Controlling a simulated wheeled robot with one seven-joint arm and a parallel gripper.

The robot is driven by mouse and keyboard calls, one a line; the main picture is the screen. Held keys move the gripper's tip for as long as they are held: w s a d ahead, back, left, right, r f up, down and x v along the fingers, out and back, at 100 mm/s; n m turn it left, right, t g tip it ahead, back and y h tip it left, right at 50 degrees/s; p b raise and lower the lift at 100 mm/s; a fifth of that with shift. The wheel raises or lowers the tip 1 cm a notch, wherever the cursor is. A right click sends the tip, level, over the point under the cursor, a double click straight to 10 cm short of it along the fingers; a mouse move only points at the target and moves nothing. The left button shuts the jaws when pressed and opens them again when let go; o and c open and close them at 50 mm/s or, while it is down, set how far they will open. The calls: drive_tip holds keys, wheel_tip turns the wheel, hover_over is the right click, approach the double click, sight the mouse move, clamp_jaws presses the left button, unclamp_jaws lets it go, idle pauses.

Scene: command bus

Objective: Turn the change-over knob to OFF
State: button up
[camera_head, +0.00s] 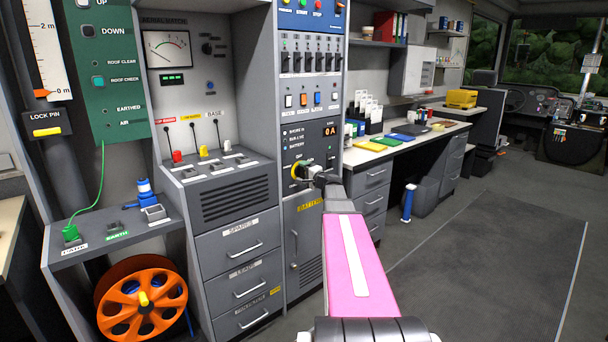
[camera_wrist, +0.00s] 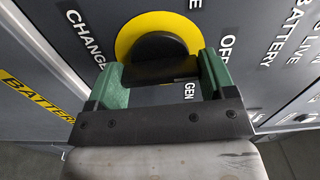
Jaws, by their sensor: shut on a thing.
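The change-over knob (camera_wrist: 158,50) is black on a round yellow plate (camera_wrist: 124,38), seen close in the wrist view. My gripper (camera_wrist: 162,76) has its two green-padded fingers on either side of the knob's raised grip bar, shut on it. The words OFF and GEN are printed to the right of and below the plate. In the head view the yellow plate (camera_head: 295,171) shows on the grey panel, with my gripper (camera_head: 304,172) against it. The gripper hides most of the knob there. I cannot tell which mark the knob points at.
Above the knob are a small display (camera_head: 330,131), coloured rocker switches (camera_head: 303,100) and a row of breakers. The drawer cabinet (camera_head: 240,255) stands to the left, with an orange cable reel (camera_head: 120,318) beyond it.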

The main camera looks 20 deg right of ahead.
drive_tip(key=shift+m, duration=0.3)
drive_tip(key=o, duration=0.9)
drive_tip(key=v, duration=1)
drive_tip(key=shift+s+d, duration=0.15)
drive_tip(key=shift+s, duration=0.25)
drive_tip(key=s+a+f+n+g+y, duration=0.1)
drive_tip(key=s+a+f+n+g, duration=0.35)
drive_tip(key=a+f, duration=0.45)
drive_tip(key=s+a+f+n+g, duration=0.4)
drive_tip(key=a+f+g, duration=0.2)
drive_tip(key=a, duration=0.6)
drive_tip(key=s+a+f+n+g+h, duration=0.1)
drive_tip(key=s+a+f+g+h, duration=0.1)
drive_tip(key=s, duration=0.3)
drive_tip(key=s+a+f+n+g+h, duration=0.2)
drive_tip(key=s+f, duration=0.2)
drive_tip(key=s, duration=0.1)
drive_tip(key=s+a+f+n+g+h, duration=0.2)
drive_tip(key=s+f+h, duration=0.1)
drive_tip(key=s+f, duration=0.1)
drive_tip(key=shift+s+n+g, duration=0.25)
drive_tip(key=shift+s, duration=0.5)
